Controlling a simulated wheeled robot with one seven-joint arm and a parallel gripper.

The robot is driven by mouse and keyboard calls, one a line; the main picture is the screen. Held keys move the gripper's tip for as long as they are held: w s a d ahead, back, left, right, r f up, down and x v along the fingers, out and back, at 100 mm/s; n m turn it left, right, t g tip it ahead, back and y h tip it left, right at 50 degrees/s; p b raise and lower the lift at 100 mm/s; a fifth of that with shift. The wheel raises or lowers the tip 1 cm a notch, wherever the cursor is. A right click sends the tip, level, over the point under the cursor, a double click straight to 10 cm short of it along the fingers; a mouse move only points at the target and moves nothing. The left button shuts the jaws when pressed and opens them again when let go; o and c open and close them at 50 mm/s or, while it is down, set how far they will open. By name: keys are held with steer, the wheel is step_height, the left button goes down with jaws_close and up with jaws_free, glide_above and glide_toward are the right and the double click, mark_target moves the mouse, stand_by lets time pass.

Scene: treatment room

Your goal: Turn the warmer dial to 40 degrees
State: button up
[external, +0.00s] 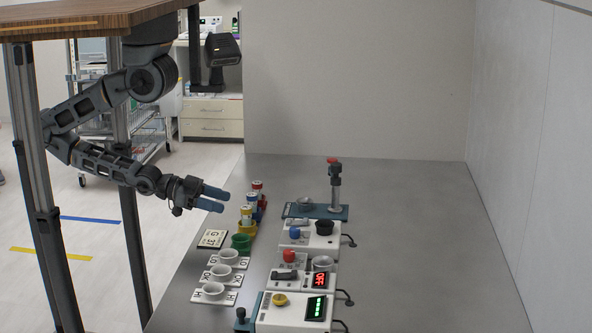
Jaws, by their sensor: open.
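My gripper (222,200) is open and empty, with its two blue fingertips apart in the air at the left side of the grey table. Several white devices stand to its lower right. One carries a red knob (289,256), a cup and a display (321,279) that reads OFF in red. One carries a blue knob (295,232) and a black cup. The nearest one carries a yellow knob (280,299) and a green-lit display (316,307). I cannot tell from the labels which knob is the warmer dial. My gripper touches none of them.
Capped tubes (257,191) in coloured holders stand close to the right of my gripper. White cups (228,257) on labelled plates line the table's left side. A stand with a red top (334,190) rises behind the devices. The table's right side (430,250) is clear.

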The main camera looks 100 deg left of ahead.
steer(key=w+a+r+m+t+y+p, duration=0.1)
steer(key=w+a+r, duration=0.1)
steer(key=w+r, duration=0.35)
steer(key=w+a+r+t, duration=0.1)
steer(key=w+a+r, duration=0.15)
steer(key=w, duration=0.55)
steer(key=w+a+r+m+t+y+p, duration=0.1)
steer(key=w+a+r+t, duration=0.15)
steer(key=w, duration=0.45)
steer(key=w+a+r+n+g+y, duration=0.3)
steer(key=w+a+r+n+y, duration=0.15)
steer(key=r+n+y, duration=0.35)
steer(key=w+a+r+n+g+y, duration=0.25)
steer(key=w+r+n+y, duration=0.35)
steer(key=r+n, duration=0.4)
steer(key=n+g+h+b, duration=0.2)
steer(key=n+g+h, duration=0.7)
steer(key=g+h, duration=0.55)
glide_above(289, 252)
steer(key=shift+h, duration=0.45)
step_height(289, 252, down, 23)
steer(key=shift+s, duration=0.15)
steer(key=shift+t, duration=0.25)
step_height(289, 252, down, 8)
steer(key=shift+r, duration=0.25)
